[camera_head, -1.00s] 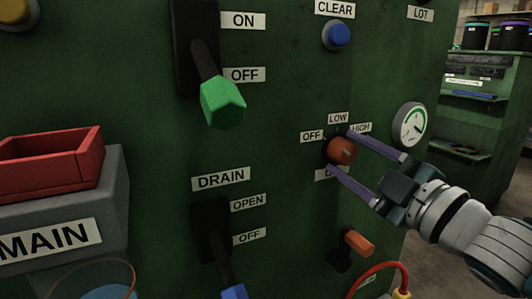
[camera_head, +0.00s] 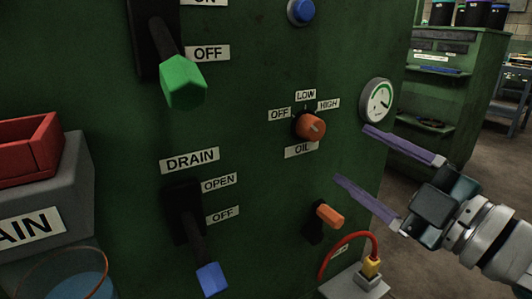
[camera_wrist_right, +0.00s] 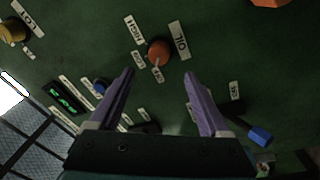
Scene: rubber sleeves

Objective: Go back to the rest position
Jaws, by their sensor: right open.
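My right gripper (camera_head: 354,155) is open and empty, with its two purple fingers spread apart. It is off to the right of the orange OIL knob (camera_head: 311,126) on the green panel and does not touch it. In the right wrist view, the open fingers (camera_wrist_right: 159,74) point toward the panel, and the orange knob (camera_wrist_right: 158,50) is beyond the gap between them. My left gripper is not in view.
The green panel (camera_head: 250,150) carries a green-handled lever (camera_head: 183,82), a blue-tipped DRAIN lever (camera_head: 210,277), a small orange lever (camera_head: 329,216) and a gauge (camera_head: 377,100). A red tray (camera_head: 25,150) is at the left. Open floor (camera_head: 470,165) shows at the right.

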